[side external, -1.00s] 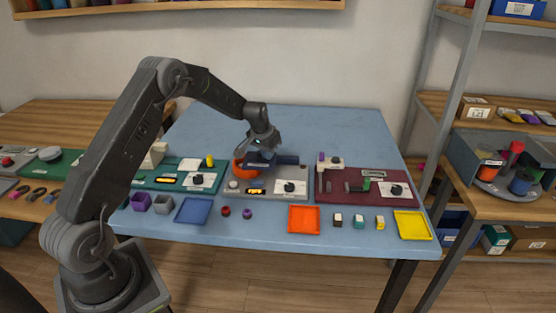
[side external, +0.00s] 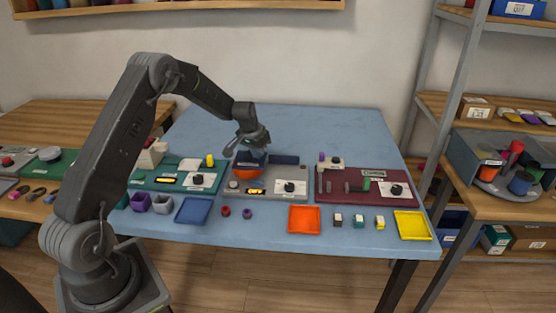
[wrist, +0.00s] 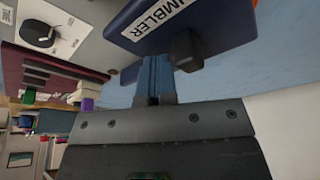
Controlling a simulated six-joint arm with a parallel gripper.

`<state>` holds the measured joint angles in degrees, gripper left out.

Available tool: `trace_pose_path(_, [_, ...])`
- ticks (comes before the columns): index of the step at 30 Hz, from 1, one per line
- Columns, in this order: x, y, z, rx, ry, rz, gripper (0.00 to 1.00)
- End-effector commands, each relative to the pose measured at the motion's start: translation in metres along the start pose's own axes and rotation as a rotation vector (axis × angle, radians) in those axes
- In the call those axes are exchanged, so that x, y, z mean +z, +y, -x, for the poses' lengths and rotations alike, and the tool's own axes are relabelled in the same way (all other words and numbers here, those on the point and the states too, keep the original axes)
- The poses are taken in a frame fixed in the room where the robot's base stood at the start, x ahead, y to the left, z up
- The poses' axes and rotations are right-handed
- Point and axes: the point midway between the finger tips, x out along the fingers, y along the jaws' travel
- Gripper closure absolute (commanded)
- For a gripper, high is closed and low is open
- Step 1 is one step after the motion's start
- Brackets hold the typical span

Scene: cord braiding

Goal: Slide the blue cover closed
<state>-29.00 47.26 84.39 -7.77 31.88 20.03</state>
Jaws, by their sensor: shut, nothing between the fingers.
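The blue cover (wrist: 228,22) fills the upper part of the wrist view. It has a white label ending in "MBLER" and a dark knob (wrist: 187,50). My gripper (wrist: 156,58) is shut and empty, its blue fingers beside the knob; I cannot tell if they touch it. In the side view my gripper (side external: 254,149) is low over the back left of the grey middle station (side external: 270,193). The blue cover (side external: 250,158) shows there below the gripper, above an orange bowl (side external: 246,174). The bowl's top is mostly hidden.
A teal station (side external: 150,180) is to the left and a dark red station (side external: 340,190) to the right. Blue (side external: 193,211), orange (side external: 304,219) and yellow (side external: 412,225) trays lie along the front with several small parts. The back of the blue table is clear.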

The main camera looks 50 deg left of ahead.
Motion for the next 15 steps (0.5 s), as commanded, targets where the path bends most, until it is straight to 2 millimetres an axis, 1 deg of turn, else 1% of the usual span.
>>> trace_pose_path(6, [0.0037,-0.0073,0.0012,-0.001,0.000,0.002,1.00])
trace_pose_path(15, [0.0034,-0.0062,0.0010,0.000,0.000,0.001,1.00])
